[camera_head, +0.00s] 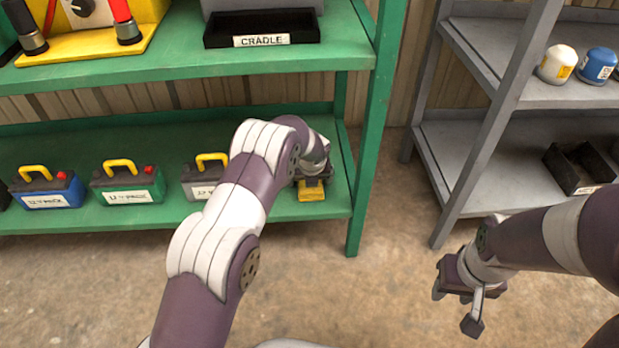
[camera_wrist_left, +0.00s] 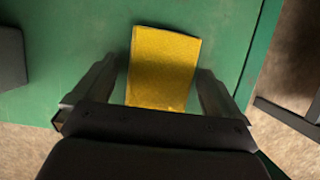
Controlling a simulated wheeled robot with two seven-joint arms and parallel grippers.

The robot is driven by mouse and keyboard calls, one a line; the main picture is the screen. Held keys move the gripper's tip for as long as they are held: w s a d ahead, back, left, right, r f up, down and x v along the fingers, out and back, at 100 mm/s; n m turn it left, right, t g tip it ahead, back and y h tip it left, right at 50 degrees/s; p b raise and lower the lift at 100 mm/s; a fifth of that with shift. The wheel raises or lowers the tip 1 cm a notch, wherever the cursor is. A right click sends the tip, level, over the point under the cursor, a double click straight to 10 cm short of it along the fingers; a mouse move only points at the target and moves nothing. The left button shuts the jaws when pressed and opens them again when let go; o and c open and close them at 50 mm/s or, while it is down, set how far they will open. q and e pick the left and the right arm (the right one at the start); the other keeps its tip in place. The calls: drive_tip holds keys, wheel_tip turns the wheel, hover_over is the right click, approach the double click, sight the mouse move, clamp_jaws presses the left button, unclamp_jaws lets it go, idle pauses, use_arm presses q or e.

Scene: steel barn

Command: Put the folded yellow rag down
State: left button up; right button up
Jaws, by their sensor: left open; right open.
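The folded yellow rag (camera_head: 312,190) lies on the lower green shelf (camera_head: 110,222) near its right end. In the left wrist view the rag (camera_wrist_left: 163,62) lies flat on the green surface, between the two spread fingers of my left gripper (camera_wrist_left: 160,95). A gap shows between the rag and each finger, so the gripper is open around it. In the head view the left gripper (camera_head: 312,178) is partly hidden by its own wrist. My right gripper (camera_head: 458,306) is open and empty above the concrete floor at the right.
Battery packs with yellow handles, blue (camera_head: 50,190), green (camera_head: 127,184) and grey (camera_head: 203,176), stand on the same shelf to the left. A green post (camera_head: 368,140) rises close to the rag's right. A grey rack (camera_head: 480,165) stands farther right.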

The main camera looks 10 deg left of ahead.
use_arm(q)
drive_tip(key=p+v, duration=0.7)
drive_tip(key=v, duration=0.5)
drive_tip(key=s+a+r+n+g, duration=0.1)
drive_tip(key=s+a+r+n, duration=0.2)
drive_tip(key=s+r+n, duration=0.5)
drive_tip(key=s+a+r+n+g, duration=0.1)
drive_tip(key=s+n, duration=1)
drive_tip(key=n, duration=0.1)
drive_tip(key=s+a+r+n+h, duration=0.1)
drive_tip(key=s+r+n, duration=0.1)
drive_tip(key=s+n, duration=0.9)
drive_tip(key=shift+a+n+g, duration=0.2)
drive_tip(key=shift+n+g, duration=0.2)
drive_tip(key=shift+n, duration=0.4)
